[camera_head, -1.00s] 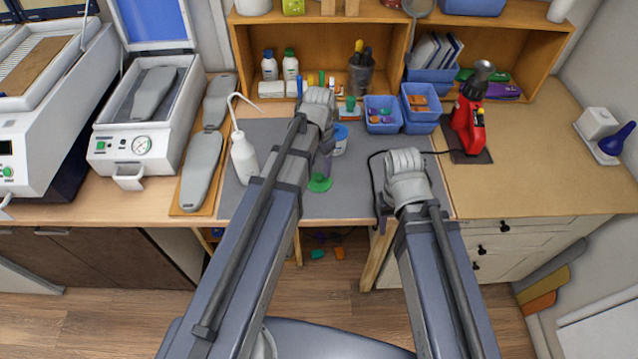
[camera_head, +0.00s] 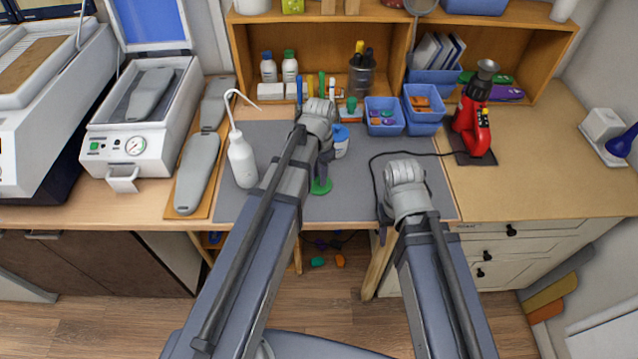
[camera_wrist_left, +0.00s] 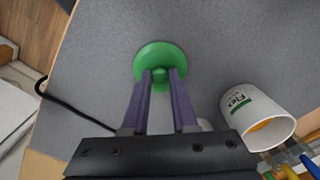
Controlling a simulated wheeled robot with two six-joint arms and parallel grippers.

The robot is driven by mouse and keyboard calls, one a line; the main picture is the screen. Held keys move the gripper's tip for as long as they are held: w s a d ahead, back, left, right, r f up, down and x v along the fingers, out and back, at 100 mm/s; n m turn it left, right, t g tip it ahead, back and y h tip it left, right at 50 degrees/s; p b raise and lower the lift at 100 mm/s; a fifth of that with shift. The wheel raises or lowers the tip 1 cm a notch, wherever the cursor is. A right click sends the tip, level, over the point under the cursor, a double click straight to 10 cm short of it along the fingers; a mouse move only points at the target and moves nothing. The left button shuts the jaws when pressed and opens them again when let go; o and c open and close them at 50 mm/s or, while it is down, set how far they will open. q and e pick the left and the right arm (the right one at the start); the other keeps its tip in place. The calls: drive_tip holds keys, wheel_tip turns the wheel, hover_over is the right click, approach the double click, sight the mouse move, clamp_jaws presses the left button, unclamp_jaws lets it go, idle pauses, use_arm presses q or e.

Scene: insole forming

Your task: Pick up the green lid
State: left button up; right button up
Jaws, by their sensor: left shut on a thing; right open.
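The green lid (camera_head: 321,187) is a round disc with a small raised knob, near the front of the grey mat (camera_head: 275,205). In the left wrist view the lid (camera_wrist_left: 160,60) shows with its knob between the fingertips of my left gripper (camera_wrist_left: 160,76). My left gripper is shut on the knob. I cannot tell whether the lid still touches the mat. In the head view my left arm hides part of the lid. My right gripper (camera_head: 382,236) is open and empty near the mat's right front edge; its fingers are largely hidden by the wrist.
A white squeeze bottle (camera_head: 242,160) stands left of my left arm. Blue bins (camera_head: 384,128) and a red heat tool (camera_head: 470,128) stand further back. A black cable crosses the mat.

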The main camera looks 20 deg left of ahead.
use_arm(q)
clamp_jaws()
